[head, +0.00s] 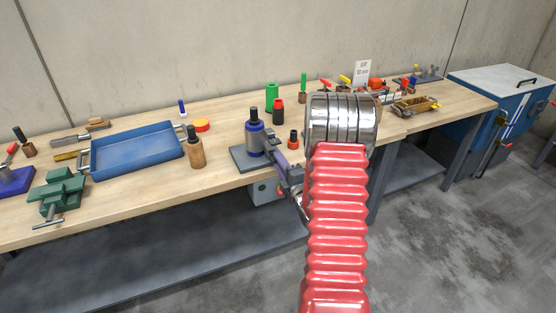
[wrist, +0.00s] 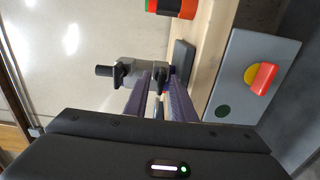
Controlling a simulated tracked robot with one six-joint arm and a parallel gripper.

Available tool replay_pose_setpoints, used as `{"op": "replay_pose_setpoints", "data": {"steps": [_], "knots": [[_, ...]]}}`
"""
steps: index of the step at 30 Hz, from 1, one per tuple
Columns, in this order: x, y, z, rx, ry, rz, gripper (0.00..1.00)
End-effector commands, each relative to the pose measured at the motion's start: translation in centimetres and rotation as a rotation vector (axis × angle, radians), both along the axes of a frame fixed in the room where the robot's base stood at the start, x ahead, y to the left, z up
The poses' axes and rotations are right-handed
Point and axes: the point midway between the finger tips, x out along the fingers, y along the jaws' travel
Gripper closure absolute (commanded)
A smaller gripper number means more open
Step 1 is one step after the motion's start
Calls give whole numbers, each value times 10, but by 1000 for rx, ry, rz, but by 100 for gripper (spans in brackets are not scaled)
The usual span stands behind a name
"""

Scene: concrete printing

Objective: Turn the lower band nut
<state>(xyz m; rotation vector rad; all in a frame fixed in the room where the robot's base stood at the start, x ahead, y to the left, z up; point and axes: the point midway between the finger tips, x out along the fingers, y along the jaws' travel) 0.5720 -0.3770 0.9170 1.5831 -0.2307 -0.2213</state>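In the head view, a grey cylinder with a blue band and a black top (head: 254,134) stands upright on a dark base plate (head: 240,158) at the bench's front edge. My gripper (head: 284,172) is close against its right side, largely hidden by my own arm. In the wrist view the cylinder (wrist: 140,72) lies sideways, its black top at the left. Two dark clamp parts show on it, and the lower one, the lower band nut (wrist: 160,79), is at my fingertips. My gripper's purple fingers (wrist: 159,84) stand apart on either side of it. I cannot tell whether they touch it.
A grey box with a red and yellow switch (wrist: 262,77) is close to the right finger in the wrist view. An orange and black item (head: 293,139) stands right of the cylinder. A wooden-handled tool (head: 195,147) and a blue tray (head: 135,150) are at left.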

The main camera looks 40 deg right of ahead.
Motion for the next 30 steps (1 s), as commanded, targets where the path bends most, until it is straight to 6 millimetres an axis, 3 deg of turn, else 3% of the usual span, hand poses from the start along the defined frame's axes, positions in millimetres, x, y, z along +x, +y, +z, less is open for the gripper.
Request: {"op": "replay_pose_setpoints", "data": {"steps": [5, 19, 30], "knots": [[-3, 1, -1, 2, 2, 0, 77], [-40, 12, -1, 4, 2, 0, 77], [-44, 14, -1, 2, 1, 1, 77]]}}
